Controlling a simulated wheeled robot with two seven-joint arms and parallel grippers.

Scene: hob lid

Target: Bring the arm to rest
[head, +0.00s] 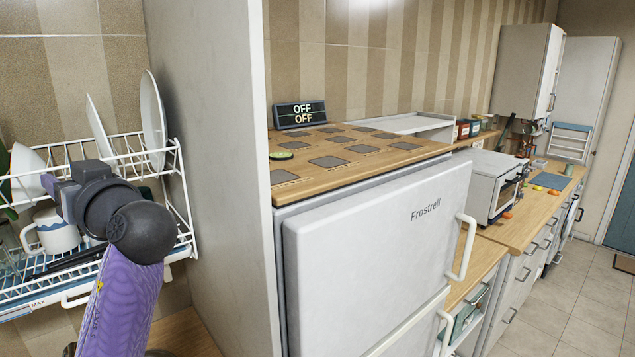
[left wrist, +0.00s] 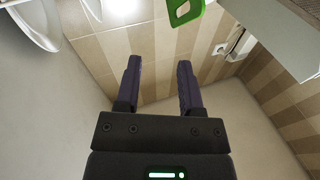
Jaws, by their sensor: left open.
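My left arm comes up from the bottom left in the head view, in front of the dish rack (head: 165,165). Its purple link ends in a dark wrist, and my left gripper (head: 62,190) points away to the left, its fingers hard to make out there. In the left wrist view my left gripper (left wrist: 158,65) shows two dark fingers apart with nothing between them. Tiled wall shows beyond the fingers. My right gripper is in neither view.
The rack holds white plates (head: 152,120) and a mug (head: 52,232) close to the arm. A grey side panel and white fridge (head: 365,260) stand to the right. A green thing (left wrist: 184,10) shows above the fingers in the left wrist view.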

